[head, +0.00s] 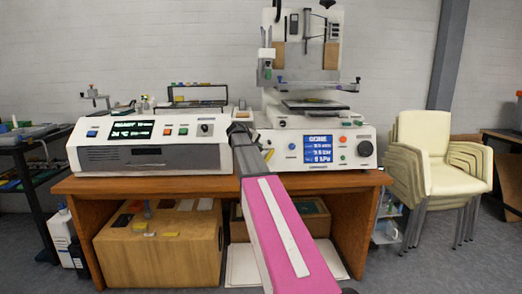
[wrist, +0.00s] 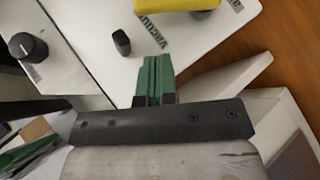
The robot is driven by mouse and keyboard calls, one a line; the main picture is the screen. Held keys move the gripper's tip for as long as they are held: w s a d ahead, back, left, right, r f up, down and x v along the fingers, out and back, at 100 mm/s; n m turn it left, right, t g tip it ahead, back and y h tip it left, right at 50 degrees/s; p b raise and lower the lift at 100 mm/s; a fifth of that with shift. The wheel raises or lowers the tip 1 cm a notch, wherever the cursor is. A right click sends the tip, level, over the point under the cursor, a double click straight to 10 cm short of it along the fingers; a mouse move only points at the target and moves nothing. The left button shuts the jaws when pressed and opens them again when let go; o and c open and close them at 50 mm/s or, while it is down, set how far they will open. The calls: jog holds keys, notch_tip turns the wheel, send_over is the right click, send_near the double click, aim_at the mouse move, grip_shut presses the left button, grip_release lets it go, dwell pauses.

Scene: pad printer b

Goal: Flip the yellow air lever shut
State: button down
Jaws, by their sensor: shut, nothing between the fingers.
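A yellow part (wrist: 178,5), which looks like the air lever, is cut off by the top edge of the wrist view, so I cannot tell its full shape or position. It lies over a white panel. My gripper (wrist: 157,62) has its green fingers shut together with nothing between them. Its fingertips are below the yellow part in the picture, with a visible gap between. In the head view my gripper is at the end of my arm, between the two machines, and too small to make out.
A small black knob (wrist: 121,42) and a larger black knob (wrist: 28,46) sit on white panels near my fingers. In the head view a white unit with a dark display (head: 150,157) and the pad printer (head: 345,135) stand on a wooden table (head: 85,186). Stacked chairs (head: 425,150) are at right.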

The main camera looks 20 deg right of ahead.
aim_at(269, 156)
jog(key=v, duration=1)
jog(key=shift+w+r, duration=0.2)
jog(key=shift+r, duration=0.25)
jog(key=shift+d, duration=0.15)
jog(key=shift+s+d+f+m+y, duration=0.1)
jog(key=shift+d+m+y, duration=0.15)
jog(key=shift+m+y, duration=0.05)
jog(key=x, duration=0.4)
jog(key=s+x, duration=0.1)
jog(key=x, duration=0.3)
jog(key=s+x, duration=0.1)
jog(key=x, duration=0.3)
jog(key=shift+d+f, duration=0.2)
jog(key=shift+d, duration=0.1)
jog(key=shift+s+d+f, duration=0.25)
jog(key=shift+d+f, duration=0.05)
jog(key=shift+d, duration=0.2)
jog(key=shift+d, duration=0.1)
